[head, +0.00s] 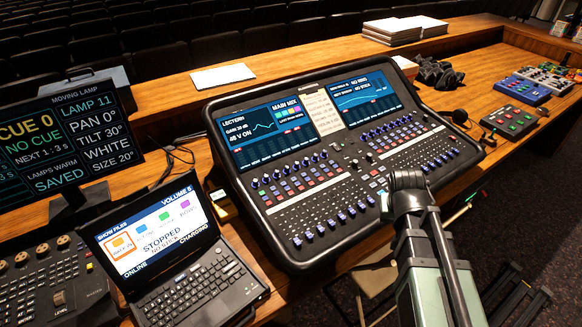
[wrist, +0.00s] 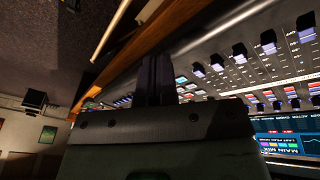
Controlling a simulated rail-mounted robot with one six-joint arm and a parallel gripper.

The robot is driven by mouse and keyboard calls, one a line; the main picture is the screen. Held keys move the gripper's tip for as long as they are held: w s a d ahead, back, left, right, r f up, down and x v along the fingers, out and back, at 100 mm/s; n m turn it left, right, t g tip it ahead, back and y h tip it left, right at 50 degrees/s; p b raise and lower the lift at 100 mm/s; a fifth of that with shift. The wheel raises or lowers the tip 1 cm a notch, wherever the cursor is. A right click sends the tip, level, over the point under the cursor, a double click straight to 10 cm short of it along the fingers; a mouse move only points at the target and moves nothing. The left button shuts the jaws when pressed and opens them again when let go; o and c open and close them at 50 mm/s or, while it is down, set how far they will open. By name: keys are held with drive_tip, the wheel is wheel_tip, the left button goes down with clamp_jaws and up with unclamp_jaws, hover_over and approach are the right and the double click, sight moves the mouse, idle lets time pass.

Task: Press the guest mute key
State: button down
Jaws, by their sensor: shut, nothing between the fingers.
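The mixing console (head: 345,150) stands on the wooden desk, with rows of small coloured keys, faders and two lit screens. I cannot read which key is the guest mute key. A small grey-green box with red and green keys (head: 511,122) sits right of the console; its labels are too small to read. My gripper (wrist: 158,62) is shut and empty in the wrist view, with the console's faders and keys (wrist: 250,65) beyond and to its right. Its fingers overlap the keys near the console's edge in that picture; I see no clear contact. In the head view my arm hides part of the console's right front.
A laptop (head: 195,275) and a cue monitor (head: 65,140) stand left of the console. Papers (head: 222,76) lie behind.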

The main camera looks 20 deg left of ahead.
drive_tip(key=w+a+r+n+t, duration=0.2)
drive_tip(key=w+a, duration=0.1)
drive_tip(key=a, duration=0.5)
drive_tip(key=w+a+r+n+t, duration=0.1)
drive_tip(key=w+a+n+t, duration=0.15)
drive_tip(key=a, duration=0.55)
wheel_tip(320, 180, up, 3)
drive_tip(key=n+t+y, duration=0.2)
drive_tip(key=n, duration=0.1)
hover_over(290, 194)
drive_tip(key=shift+s+d+m, duration=0.25)
drive_tip(key=shift+s+d, duration=0.05)
drive_tip(key=shift+s, duration=0.05)
drive_tip(key=shift+f, duration=0.1)
drive_tip(key=f+b, duration=0.5)
drive_tip(key=b, duration=0.1)
drive_tip(key=f+b, duration=0.3)
drive_tip(key=shift+w+a+f, duration=0.3)
drive_tip(key=shift+a+f, duration=0.05)
drive_tip(key=shift+f+b, duration=0.35)
drive_tip(key=shift+f, duration=0.05)
